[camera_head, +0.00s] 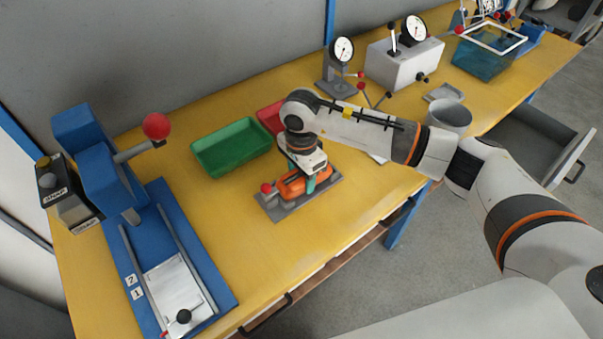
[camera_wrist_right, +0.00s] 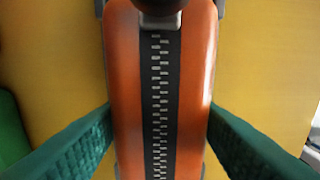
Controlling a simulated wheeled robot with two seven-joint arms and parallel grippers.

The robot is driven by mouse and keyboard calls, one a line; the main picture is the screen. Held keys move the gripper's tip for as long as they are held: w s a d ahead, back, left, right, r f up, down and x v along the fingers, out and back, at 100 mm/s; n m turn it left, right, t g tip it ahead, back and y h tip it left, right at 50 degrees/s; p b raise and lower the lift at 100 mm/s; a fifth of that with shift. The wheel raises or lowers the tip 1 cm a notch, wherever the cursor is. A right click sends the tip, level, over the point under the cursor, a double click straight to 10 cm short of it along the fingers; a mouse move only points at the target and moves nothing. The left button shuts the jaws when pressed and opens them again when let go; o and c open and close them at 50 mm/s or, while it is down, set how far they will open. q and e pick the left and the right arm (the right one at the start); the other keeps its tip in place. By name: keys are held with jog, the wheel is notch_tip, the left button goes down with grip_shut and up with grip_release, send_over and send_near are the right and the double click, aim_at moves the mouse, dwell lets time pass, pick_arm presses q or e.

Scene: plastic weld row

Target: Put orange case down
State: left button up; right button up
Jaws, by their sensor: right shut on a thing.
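The orange case (camera_head: 291,187) is at the grey fixture plate (camera_head: 325,191) near the table's front edge. In the right wrist view the orange case (camera_wrist_right: 125,90) fills the middle, with a dark toothed strip running along its length. My right gripper (camera_head: 311,182) has its green fingers on both sides of the case and is shut on it. In the wrist view the fingers of the right gripper (camera_wrist_right: 160,130) press in from left and right. I cannot tell whether the case rests on the plate. My left gripper is not in view.
A red-knobbed clamp (camera_head: 268,190) sits on the fixture's left end. A green tray (camera_head: 231,147) and a red tray (camera_head: 269,117) lie behind. A blue press (camera_head: 100,170) stands at the left. A grey cup (camera_head: 449,117) is to the right. The yellow table (camera_head: 230,245) is clear in front.

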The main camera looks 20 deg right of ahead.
jog(key=o, duration=0.6)
jog(key=shift+f, duration=0.15)
jog(key=shift+c, duration=0.2)
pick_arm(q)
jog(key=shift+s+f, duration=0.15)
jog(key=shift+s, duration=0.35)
pick_arm(e)
jog(key=o, duration=0.4)
jog(key=shift+o, duration=0.2)
jog(key=shift+r, duration=0.3)
pick_arm(q)
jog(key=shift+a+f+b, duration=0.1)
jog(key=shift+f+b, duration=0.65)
jog(key=shift+b, duration=0.1)
pick_arm(e)
notch_tip(320, 180, up, 12)
jog(key=shift+f, duration=0.15)
